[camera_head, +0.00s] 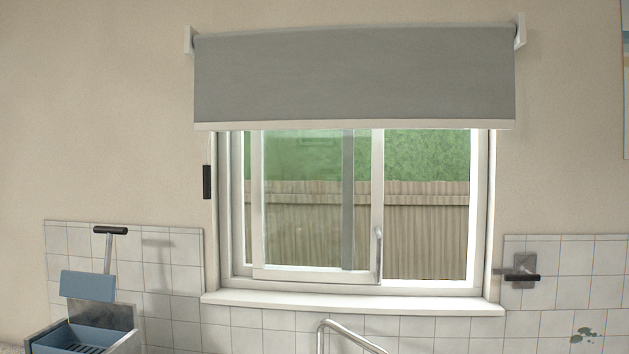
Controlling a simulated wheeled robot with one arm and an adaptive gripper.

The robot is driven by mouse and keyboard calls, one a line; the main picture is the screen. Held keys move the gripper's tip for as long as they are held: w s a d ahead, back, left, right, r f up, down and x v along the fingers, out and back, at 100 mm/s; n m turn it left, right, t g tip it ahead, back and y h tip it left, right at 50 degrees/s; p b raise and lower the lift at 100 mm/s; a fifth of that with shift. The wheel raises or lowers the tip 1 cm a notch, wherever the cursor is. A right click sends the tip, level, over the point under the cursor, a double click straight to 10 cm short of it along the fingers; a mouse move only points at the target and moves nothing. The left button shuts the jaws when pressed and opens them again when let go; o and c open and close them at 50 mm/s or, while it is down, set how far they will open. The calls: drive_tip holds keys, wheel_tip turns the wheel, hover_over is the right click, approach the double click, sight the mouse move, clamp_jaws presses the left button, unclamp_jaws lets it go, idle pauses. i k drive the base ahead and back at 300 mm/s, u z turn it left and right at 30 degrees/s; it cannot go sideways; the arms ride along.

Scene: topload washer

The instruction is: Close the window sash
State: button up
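The window (482,215) has a white frame and sits in the wall at the middle of the view. Its sliding sash (316,273) has a white frame and covers the left and middle of the opening. A narrow bright gap shows between the sash's left stile and the left jamb. A pale upright pull handle (378,255) is on the sash's right stile. A grey upright bar (348,225) shows behind the sash glass. The sash's top is hidden behind the blind. My gripper is not in view.
A grey roller blind (354,78) covers the window's top, with a dark cord weight (207,182) at left. A white sill (352,302) runs below. A curved metal tube (345,333) rises beneath it. A black-handled fixture (522,274) is right; a blue-grey caddy (88,340) is lower left.

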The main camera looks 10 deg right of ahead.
sight(373, 276)
drive_tip(key=z, duration=0.55)
drive_tip(key=k, duration=1.3)
drive_tip(key=u, duration=0.25)
drive_tip(key=i, duration=0.75)
drive_tip(key=u, duration=1.15)
drive_tip(key=i, duration=0.35)
drive_tip(key=u, duration=0.3)
